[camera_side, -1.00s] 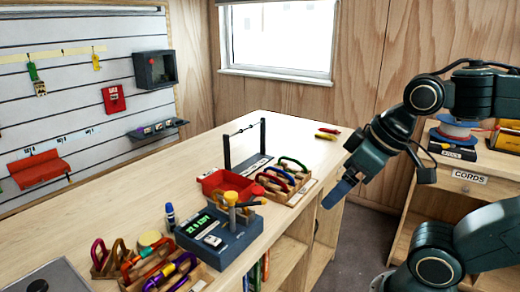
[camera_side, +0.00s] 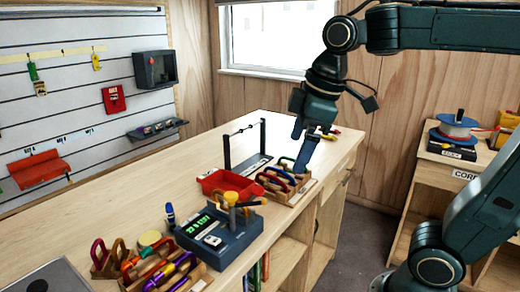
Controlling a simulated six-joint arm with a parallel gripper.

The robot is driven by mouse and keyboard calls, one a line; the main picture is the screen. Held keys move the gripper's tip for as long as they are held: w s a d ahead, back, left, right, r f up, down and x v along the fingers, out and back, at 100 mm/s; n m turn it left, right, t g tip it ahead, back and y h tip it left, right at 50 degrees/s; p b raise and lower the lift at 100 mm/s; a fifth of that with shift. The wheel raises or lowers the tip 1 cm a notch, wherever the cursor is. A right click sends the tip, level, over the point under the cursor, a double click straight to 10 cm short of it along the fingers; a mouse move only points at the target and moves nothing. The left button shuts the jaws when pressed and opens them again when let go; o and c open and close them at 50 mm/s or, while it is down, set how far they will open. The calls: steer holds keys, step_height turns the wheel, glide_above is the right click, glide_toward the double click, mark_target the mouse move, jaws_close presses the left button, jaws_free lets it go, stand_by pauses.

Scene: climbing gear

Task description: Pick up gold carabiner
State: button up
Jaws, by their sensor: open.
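My gripper (camera_side: 303,158) points downward over the far right part of the bench, its blue-grey fingers open. In the picture its tips are just above and beside a wooden box (camera_side: 305,193) of carabiners; I cannot tell the exact gap. Red, blue and teal carabiners (camera_side: 279,180) stand in that box. A second wooden box (camera_side: 196,279) at the front left holds orange, purple and blue carabiners (camera_side: 168,268), with brownish ones (camera_side: 118,252) in a holder beside it. I cannot single out the gold carabiner with certainty at this size.
A blue-grey scale (camera_side: 222,240) with a lit display and a red tray (camera_side: 225,181) stand between the boxes. A dark metal frame (camera_side: 227,150) rises behind the far box. The bench's left side is mostly clear.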

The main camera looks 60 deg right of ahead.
steer(key=w+a+f+n+g, duration=0.1)
steer(key=w+a+n+g, duration=0.1)
steer(key=w+n, duration=0.9)
steer(key=w+g, duration=0.1)
steer(key=w, duration=0.6)
steer(key=shift+a+n+g, duration=0.15)
steer(key=shift+n+g, duration=0.15)
steer(key=shift+g, duration=0.1)
steer(key=shift+w, duration=0.1)
glide_above(225, 192)
steer(key=shift+f, duration=4.3)
steer(key=shift+f, duration=2.6)
